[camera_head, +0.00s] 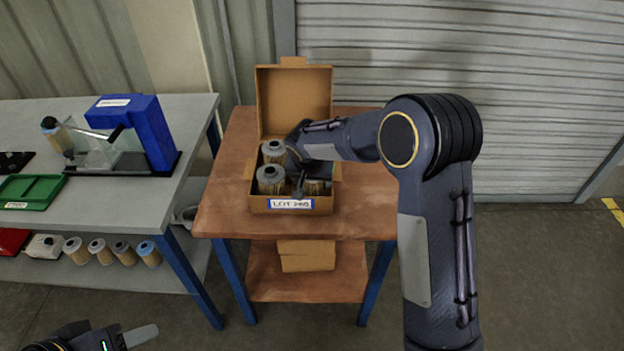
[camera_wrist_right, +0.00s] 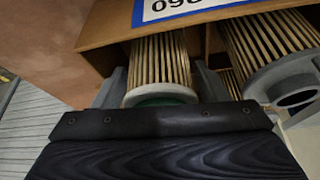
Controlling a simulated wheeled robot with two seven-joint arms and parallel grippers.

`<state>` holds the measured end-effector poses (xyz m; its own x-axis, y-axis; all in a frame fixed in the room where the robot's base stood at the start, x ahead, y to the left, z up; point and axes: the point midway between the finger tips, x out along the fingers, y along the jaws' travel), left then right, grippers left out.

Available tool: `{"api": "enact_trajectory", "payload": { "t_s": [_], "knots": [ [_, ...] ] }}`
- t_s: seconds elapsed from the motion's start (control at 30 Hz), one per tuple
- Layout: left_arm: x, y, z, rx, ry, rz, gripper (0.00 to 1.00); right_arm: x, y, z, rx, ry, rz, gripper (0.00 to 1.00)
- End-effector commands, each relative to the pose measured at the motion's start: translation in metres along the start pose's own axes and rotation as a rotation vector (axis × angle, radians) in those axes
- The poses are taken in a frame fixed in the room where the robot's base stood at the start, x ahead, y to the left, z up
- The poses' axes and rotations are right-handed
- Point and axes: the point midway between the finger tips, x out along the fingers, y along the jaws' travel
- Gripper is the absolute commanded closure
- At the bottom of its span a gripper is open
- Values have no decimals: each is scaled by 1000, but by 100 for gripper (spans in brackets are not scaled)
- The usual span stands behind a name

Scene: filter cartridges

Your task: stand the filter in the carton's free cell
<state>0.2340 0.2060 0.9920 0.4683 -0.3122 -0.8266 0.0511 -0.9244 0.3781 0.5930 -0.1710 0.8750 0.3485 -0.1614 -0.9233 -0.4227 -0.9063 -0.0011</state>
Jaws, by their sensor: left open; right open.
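The open carton (camera_head: 258,205) stands on the brown table with its lid up at the back. Two grey-capped filters (camera_head: 271,180) stand in its left cells. A pleated tan filter (camera_head: 315,188) is in the front right cell, partly hidden by my right gripper (camera_head: 299,188). In the right wrist view this filter (camera_wrist_right: 160,62) has a pale ring and a green end, and it sits between the open fingers of my right gripper (camera_wrist_right: 163,88). The rear right cell is hidden by my arm. My left gripper (camera_head: 138,336) is at the bottom left, away from the carton.
A grey bench (camera_head: 190,105) at left holds a blue fixture (camera_head: 150,125) and a green tray (camera_head: 30,190). Several filters (camera_head: 98,250) stand on its lower shelf.

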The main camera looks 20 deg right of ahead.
Motion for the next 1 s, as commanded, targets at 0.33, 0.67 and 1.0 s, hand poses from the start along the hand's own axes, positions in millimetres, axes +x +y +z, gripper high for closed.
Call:
{"api": "enact_trajectory", "payload": {
  "t_s": [0.33,0.67,1.0],
  "knots": [
    [0,0,0,0,0,0,50,-43,-1,-2,1,4,-4,33],
    [2,-1,1,0,0,0,50,-107,-1,-1,-1,2,-3,33],
    [2,-1,1,0,0,0,50,-125,4,0,1,-6,-4,33]
  ]
}}
